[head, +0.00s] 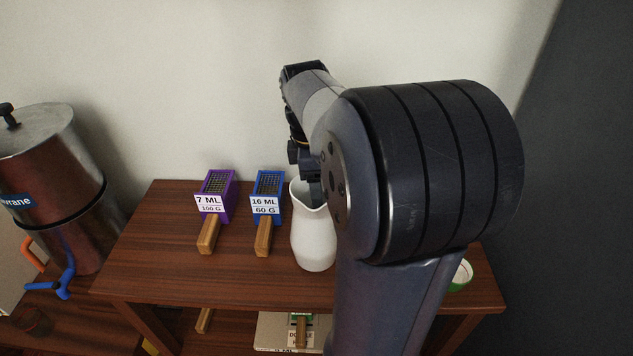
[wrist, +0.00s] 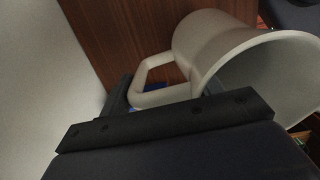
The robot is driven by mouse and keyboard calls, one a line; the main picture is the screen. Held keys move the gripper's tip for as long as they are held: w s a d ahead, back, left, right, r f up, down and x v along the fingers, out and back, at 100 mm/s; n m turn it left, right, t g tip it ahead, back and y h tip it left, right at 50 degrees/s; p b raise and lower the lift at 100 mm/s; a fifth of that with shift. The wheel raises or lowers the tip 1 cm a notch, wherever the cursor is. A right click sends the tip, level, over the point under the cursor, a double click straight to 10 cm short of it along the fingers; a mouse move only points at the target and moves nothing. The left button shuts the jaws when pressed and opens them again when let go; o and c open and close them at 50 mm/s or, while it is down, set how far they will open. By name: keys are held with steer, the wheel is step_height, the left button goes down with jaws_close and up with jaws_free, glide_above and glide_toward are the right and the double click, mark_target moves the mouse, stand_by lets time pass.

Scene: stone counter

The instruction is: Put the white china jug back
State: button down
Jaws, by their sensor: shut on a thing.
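The white china jug (head: 313,240) is upright at the middle of the small wooden shelf's top in the head view. I cannot tell whether its base touches the wood. My gripper (head: 314,188) comes down at the jug's back rim, partly hidden by my arm. In the wrist view the jug (wrist: 205,42) shows its open mouth to the right and its handle to the left. My gripper (wrist: 165,92) is shut on the jug there, with one dark finger beside the handle and the other at the rim.
The wooden shelf (head: 160,260) also carries a purple-framed scoop (head: 215,195) and a blue-framed scoop (head: 267,190), close left of the jug. A green-and-white round container (head: 461,274) sits at the right, partly behind my arm. A large metal urn (head: 55,190) stands far left. The wall is close behind.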

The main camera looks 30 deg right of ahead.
steer(key=shift+f, duration=0.1)
steer(key=shift+c, duration=1.9)
jaws_free()
steer(key=r, duration=0.8)
steer(key=a+r+p, duration=0.1)
steer(key=r, duration=0.3)
steer(key=shift+w, duration=0.15)
